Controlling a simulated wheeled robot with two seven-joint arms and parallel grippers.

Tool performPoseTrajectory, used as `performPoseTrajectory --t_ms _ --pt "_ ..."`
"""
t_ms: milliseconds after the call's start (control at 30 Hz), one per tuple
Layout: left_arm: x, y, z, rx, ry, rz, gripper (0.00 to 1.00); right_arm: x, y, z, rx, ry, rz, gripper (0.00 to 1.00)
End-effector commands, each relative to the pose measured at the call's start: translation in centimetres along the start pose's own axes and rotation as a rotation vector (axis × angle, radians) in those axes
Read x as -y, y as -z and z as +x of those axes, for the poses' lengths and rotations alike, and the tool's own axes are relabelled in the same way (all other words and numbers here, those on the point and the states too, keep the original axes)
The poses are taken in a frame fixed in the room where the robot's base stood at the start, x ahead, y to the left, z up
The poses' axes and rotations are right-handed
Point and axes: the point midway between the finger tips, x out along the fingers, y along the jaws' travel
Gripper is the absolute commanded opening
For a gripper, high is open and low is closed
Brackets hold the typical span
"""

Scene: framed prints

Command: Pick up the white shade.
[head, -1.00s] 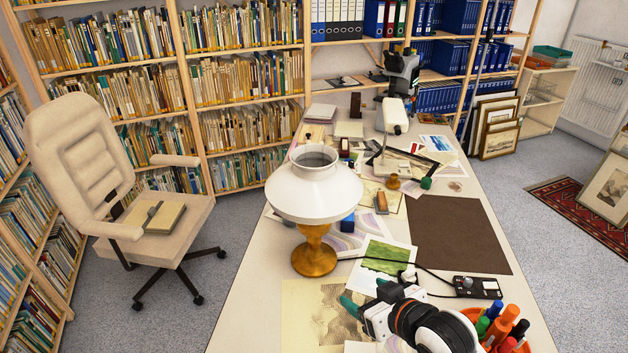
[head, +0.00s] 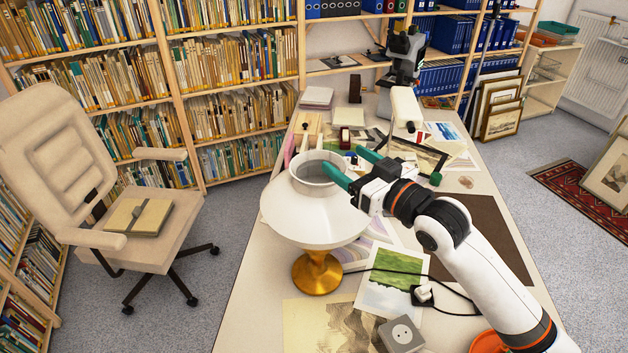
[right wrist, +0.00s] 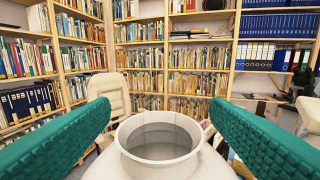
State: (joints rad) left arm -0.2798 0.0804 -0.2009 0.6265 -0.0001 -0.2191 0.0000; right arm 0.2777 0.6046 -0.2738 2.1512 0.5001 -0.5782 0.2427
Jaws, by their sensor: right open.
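The white shade (head: 310,217) sits on an amber lamp base (head: 317,273) on the desk. It is wide and flared, with an open round collar on top. My right gripper (head: 343,158) is open, its teal fingers level with the collar at its right side; one fingertip overlaps the collar's rim in the head view. In the right wrist view, the shade's collar (right wrist: 160,172) lies low in the middle, between and a little below the spread fingers (right wrist: 160,108). I cannot tell whether a finger touches it. My left gripper is not in view.
The desk (head: 245,310) holds prints, a dark mat (head: 470,228), a black cable, a grey socket block (head: 400,335) and a microscope (head: 405,55) at the back. A cream chair (head: 60,150) stands left. Bookshelves line the back. The desk's left front strip is clear.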

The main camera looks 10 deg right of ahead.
Motion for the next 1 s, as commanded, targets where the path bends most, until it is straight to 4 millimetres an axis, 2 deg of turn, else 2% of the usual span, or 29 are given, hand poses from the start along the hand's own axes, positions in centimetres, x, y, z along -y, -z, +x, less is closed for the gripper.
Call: performPoseTrajectory --t_ms 133,300,400,567,733,833,1000 --pt "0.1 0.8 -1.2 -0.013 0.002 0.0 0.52 0.0 -0.5 2.4 0.002 -0.001 0.003 0.71" --pt "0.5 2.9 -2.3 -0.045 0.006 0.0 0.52 0.0 -0.4 5.2 0.001 0.001 0.002 0.71" --pt "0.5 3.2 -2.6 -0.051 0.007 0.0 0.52 0.0 -0.2 6.2 0.0 0.0 0.001 0.71" --pt "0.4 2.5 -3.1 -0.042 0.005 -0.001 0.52 0.1 -0.2 7.2 0.0 0.0 0.001 0.71" --pt "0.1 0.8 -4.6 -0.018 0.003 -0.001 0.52 0.3 0.0 9.7 -0.002 0.0 0.002 0.71" --pt "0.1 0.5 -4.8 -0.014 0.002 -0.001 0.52 0.3 0.1 11.0 -0.001 0.0 0.001 0.71" --pt "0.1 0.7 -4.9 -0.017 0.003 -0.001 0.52 0.3 0.4 11.7 0.0 -0.001 0.0 0.71"
